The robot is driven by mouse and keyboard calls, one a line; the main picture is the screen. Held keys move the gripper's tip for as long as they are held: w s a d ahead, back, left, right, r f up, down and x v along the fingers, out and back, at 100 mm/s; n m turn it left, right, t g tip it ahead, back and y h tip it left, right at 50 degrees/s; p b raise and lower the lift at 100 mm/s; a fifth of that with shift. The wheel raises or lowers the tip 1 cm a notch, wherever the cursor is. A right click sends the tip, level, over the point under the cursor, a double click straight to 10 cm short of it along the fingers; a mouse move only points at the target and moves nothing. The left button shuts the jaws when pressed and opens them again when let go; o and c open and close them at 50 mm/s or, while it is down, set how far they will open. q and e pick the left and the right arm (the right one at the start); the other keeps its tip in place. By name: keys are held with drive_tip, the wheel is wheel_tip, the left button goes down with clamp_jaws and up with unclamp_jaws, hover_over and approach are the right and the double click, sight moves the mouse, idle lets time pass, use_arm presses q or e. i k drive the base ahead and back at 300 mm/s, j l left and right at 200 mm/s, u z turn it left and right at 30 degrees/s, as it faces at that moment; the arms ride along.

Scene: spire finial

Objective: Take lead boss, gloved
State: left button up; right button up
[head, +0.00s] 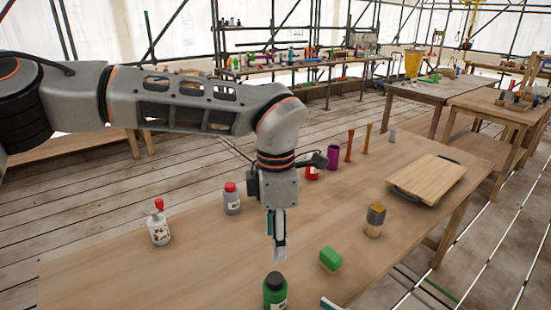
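My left arm comes in from the left, and its gripper (279,252) points down over the workbench, behind the green bottle. Its fingers are seen edge-on, so I cannot tell whether they are open or shut. A sliver of pale and teal at the bottom edge looks like a fingertip of my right gripper (331,303); the rest is out of view. I cannot identify the lead boss for certain; a small grey piece (392,135) stands at the bench's far end. I can make out no glove.
The workbench (110,270) holds a green bottle (275,290), a green block (330,260), a brush-like cylinder (375,220), a wooden board (427,180), a red-capped bottle (232,200), a white bottle (159,229) and a purple cup (333,157). Other tables stand behind.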

sight(377, 212)
drive_tip(key=k+l, duration=0.2)
drive_tip(key=l, duration=0.15)
drive_tip(key=k+l, duration=0.25)
drive_tip(key=l, duration=0.15)
drive_tip(key=k+l, duration=0.2)
drive_tip(key=l, duration=0.15)
